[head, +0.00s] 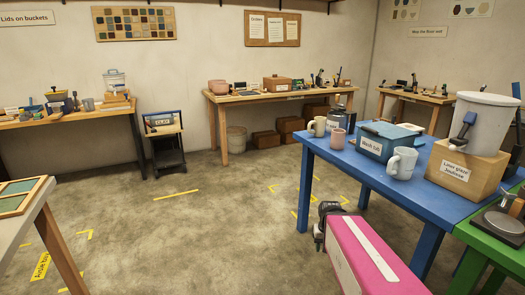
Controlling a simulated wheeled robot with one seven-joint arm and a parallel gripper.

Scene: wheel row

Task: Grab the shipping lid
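I cannot pick out a shipping lid for certain; no readable label names it. A blue lidded tub (390,133) with a white label stands on the blue table (318,158). A flat pale piece (410,127) lies behind it, partly hidden. A tan box (450,176) with a label, which I cannot read surely, sits to the right with a large grey-white bucket (487,118) on it. My pink arm reaches in at the bottom, and the dark end at its tip, my gripper (326,216), is low beside the blue table, apart from everything on it. Its fingers are too small to read.
Mugs (401,163) and a jar stand on the blue table. A green table (490,243) with a metal tool adjoins it at right. A pale table (22,232) is at left. Benches with clutter line the back wall. Taped floor between is open.

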